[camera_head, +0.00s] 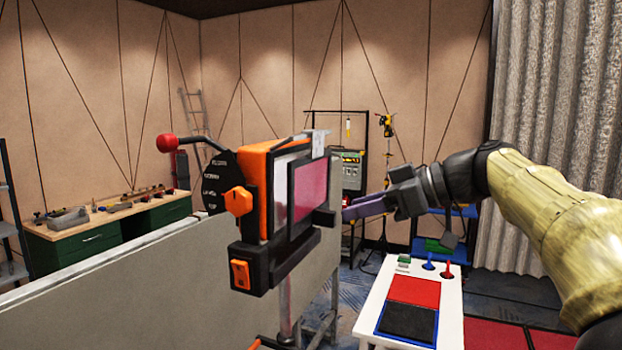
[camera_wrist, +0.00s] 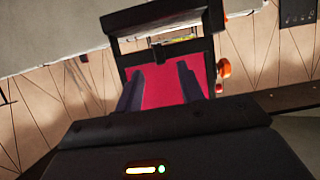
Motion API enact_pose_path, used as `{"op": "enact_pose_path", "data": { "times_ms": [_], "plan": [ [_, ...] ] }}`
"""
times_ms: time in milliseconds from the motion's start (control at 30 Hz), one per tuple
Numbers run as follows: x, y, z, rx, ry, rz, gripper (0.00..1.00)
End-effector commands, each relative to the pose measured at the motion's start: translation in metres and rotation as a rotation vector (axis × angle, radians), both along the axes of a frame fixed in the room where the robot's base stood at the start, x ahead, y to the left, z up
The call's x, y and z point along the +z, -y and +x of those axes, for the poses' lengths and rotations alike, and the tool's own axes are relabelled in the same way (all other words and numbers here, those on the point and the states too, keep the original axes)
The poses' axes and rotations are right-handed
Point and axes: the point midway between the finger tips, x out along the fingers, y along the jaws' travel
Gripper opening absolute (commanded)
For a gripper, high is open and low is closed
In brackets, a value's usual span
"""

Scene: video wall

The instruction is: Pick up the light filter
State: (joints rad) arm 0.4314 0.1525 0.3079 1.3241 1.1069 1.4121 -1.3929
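A pink-red panel in a black frame, which looks like the light filter (camera_head: 315,185), is mounted upright on the front of an orange and black lamp (camera_head: 257,163). The filter also shows in the wrist view (camera_wrist: 163,88), filling the space between my fingers. My gripper (camera_head: 347,211) points left at the filter's right side, close to its frame. In the wrist view my gripper (camera_wrist: 158,68) has its two dark fingers apart, with nothing held between them. I cannot tell whether the fingertips touch the frame.
A grey panel (camera_head: 120,285) runs behind and left of the lamp. A white table (camera_head: 450,310) with a red square, a black square and small coloured knobs stands below my arm. A green workbench (camera_head: 90,240) is at the left, and a rack (camera_head: 350,150) stands behind.

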Motion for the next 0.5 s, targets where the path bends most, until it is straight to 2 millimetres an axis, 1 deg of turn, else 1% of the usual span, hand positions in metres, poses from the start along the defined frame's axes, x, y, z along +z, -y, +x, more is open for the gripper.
{"op": "enact_pose_path", "data": {
  "times_ms": [33, 100, 400, 500],
  "plan": [
    [-0.0002, -0.0055, 0.0014, 0.001, -0.002, 0.0, 0.38],
    [-0.0029, -0.0085, 0.0029, 0.0, -0.001, -0.001, 0.38],
    [-0.0042, -0.0091, 0.0035, -0.001, 0.0, 0.0, 0.38],
    [-0.0036, -0.012, 0.0044, 0.0, -0.001, 0.0, 0.38]
  ]
}}
